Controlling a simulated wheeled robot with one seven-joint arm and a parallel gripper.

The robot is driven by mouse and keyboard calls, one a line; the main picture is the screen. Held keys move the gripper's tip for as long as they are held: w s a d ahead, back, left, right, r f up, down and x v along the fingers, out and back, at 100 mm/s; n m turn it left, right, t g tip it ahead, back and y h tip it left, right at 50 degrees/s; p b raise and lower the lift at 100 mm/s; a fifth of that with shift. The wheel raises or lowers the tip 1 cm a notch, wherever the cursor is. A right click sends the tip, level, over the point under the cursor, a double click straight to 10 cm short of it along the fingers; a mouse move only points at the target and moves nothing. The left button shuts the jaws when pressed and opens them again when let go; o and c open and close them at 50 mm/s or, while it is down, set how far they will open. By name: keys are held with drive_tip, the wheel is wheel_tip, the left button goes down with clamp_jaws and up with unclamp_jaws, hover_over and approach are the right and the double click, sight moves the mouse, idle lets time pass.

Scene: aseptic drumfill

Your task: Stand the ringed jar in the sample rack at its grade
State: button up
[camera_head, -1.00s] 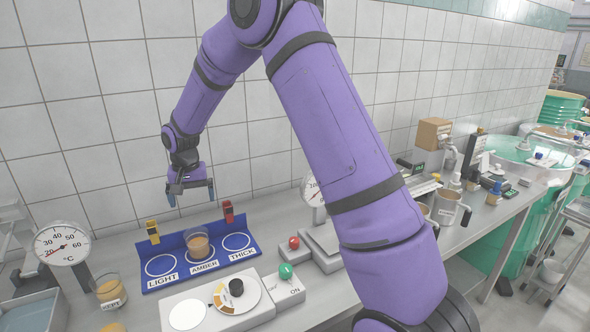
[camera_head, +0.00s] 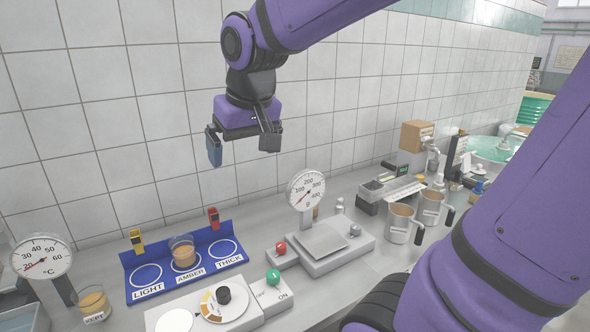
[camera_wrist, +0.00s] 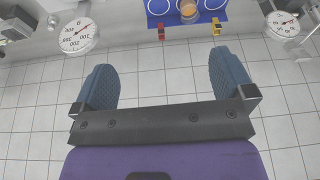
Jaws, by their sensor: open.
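The blue sample rack (camera_head: 210,278) stands on the counter against the tiled wall, with ringed places marked LIGHT, AMBER and THICK. A glass jar with orange-tan contents (camera_head: 183,252) stands upright in the AMBER place; LIGHT and THICK are empty. The jar (camera_wrist: 188,9) and rack (camera_wrist: 213,17) also show at the top edge of the wrist view. No ring on either jar can be made out. My gripper (camera_head: 243,150) is open and empty, high above the rack; its blue-padded fingers (camera_wrist: 166,88) are apart.
A thermometer dial (camera_head: 42,257) stands at the left. A tester with a knob (camera_head: 223,297) is in front of the rack. A dial scale (camera_head: 306,190) stands right of it, with metal jugs (camera_head: 401,224) beyond. Yellow (camera_head: 136,238) and red (camera_head: 213,217) clips rise from the rack's back.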

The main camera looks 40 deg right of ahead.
drive_tip(key=s+d+n+t, duration=0.1)
drive_tip(key=s, duration=1.1)
drive_tip(key=shift+f, duration=0.4)
drive_tip(key=shift+c, duration=0.2)
idle(1.2)
